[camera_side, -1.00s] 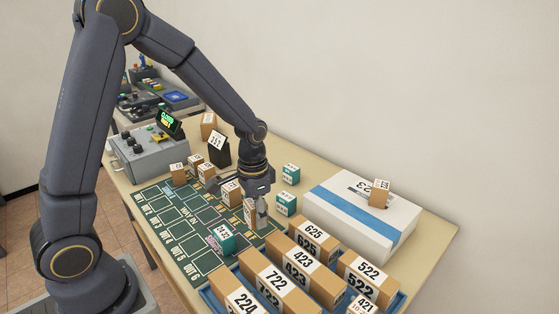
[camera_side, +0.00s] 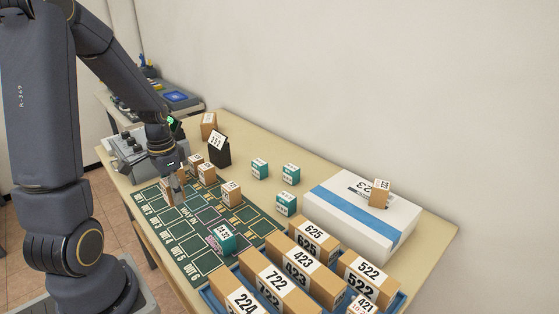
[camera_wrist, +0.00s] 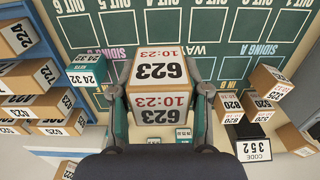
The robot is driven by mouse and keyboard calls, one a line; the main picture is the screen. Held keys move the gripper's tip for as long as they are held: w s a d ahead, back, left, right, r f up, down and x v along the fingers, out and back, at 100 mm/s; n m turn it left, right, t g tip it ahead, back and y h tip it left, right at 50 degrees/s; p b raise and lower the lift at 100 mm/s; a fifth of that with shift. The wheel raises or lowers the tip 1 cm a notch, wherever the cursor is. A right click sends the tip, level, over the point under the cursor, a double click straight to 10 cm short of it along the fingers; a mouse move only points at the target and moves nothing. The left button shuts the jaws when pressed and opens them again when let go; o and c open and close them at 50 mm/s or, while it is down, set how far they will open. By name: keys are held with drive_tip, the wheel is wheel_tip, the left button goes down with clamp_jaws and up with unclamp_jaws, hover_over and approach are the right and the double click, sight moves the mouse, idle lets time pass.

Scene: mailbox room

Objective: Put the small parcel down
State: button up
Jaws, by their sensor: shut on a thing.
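My gripper (camera_side: 172,188) is shut on a small brown parcel with a white label reading 623 10:23 (camera_wrist: 160,75). In the wrist view the fingers of my gripper (camera_wrist: 159,95) clasp it from both sides. In the side view my gripper mostly hides the parcel. A teal box (camera_side: 226,238) sits on the board further right.
Several small brown parcels (camera_side: 231,194) stand on the board close to my gripper. Other teal boxes (camera_side: 286,203) stand behind the board. A black card stand (camera_side: 219,153), a grey control box (camera_side: 135,155), a large white box (camera_side: 345,225) and a blue tray of parcels (camera_side: 215,301) border it.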

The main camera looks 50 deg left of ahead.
hover_over(200, 210)
drive_tip(key=f, duration=0.7)
drive_tip(key=shift+s+d, duration=0.15)
drive_tip(key=shift+s, duration=0.2)
drive_tip(key=shift+w+f, duration=0.15)
drive_tip(key=shift+f, duration=0.8)
drive_tip(key=shift+w+f, duration=0.1)
drive_tip(key=shift+f, duration=0.8)
drive_tip(key=shift+f, duration=0.15)
drive_tip(key=o, duration=1.2)
